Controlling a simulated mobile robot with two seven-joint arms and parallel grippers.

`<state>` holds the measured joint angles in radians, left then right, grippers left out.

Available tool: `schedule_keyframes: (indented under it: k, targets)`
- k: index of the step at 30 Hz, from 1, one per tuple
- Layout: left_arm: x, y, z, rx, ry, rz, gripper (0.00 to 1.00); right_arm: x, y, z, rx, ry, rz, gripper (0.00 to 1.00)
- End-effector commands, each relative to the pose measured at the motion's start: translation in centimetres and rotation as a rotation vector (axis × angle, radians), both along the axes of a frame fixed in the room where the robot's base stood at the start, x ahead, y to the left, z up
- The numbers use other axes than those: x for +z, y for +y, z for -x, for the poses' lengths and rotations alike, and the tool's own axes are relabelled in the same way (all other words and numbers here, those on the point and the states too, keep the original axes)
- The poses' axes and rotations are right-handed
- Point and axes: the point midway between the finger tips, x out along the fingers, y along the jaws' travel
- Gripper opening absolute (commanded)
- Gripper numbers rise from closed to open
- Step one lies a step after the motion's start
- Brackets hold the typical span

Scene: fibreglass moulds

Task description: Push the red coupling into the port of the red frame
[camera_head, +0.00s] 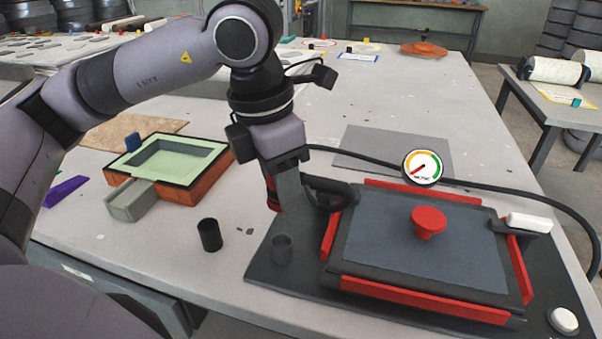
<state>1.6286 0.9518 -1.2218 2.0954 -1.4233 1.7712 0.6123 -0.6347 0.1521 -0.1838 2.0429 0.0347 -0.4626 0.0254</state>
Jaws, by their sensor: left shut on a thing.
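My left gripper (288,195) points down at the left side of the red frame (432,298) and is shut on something. A small red part (272,197) shows at its fingers; it may be the red coupling, mostly hidden by the gripper. The red frame has red bars around a dark grey panel (390,255). A red round-topped piece (428,219) stands upright on that panel; I cannot tell whether it is the port. A black hose (480,190) runs from beside the gripper past the frame to the right edge. My right gripper is not in view.
A round gauge (422,167) stands behind the frame. A green-topped mould (190,185) and a grey box (131,201) are further left. The table behind is mostly clear.

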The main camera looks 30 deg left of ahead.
Motion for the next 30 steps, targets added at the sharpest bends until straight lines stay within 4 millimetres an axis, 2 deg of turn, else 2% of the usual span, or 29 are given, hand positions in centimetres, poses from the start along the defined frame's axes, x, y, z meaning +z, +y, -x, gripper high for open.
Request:
schedule_keyframes:
  k: [6, 20, 30]
  targets:
    - [-0.4, 0.7, 0.2, 0.003, -0.001, 0.0, 0.12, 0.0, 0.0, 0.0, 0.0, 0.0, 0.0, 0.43]
    - [-0.5, 0.7, 0.3, 0.002, -0.001, 0.001, 0.12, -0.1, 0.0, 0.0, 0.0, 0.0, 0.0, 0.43]
    - [-2.6, 0.7, 0.3, 0.003, -0.001, 0.0, 0.12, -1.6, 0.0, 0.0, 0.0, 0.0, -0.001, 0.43]
